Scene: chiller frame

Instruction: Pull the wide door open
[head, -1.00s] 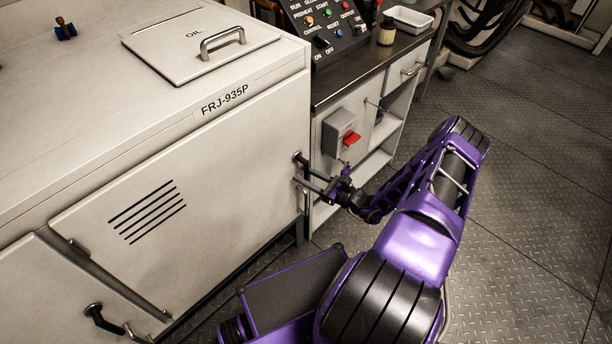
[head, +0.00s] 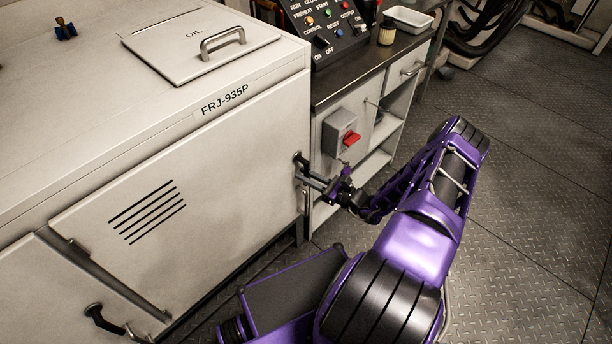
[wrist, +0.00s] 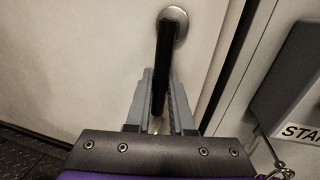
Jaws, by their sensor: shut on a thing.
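The wide door (head: 220,190) is a cream panel with slanted vent slots on the front of the chiller cabinet. It sits flush in its frame and looks shut. Its black handle (head: 301,162) is at the door's right edge. In the wrist view the handle (wrist: 164,60) is a dark bar below a round metal plate, running down between the fingers. My gripper (head: 318,182) is at the handle from the right, and in the wrist view my gripper (wrist: 160,100) has its two grey fingers shut on the handle.
A grey switch box (head: 341,132) with a red knob is close to the right of my gripper. Open shelves (head: 372,165) stand below the control panel (head: 327,30). A second, smaller door with a black handle (head: 100,318) is at lower left. The floor (head: 530,200) at right is clear.

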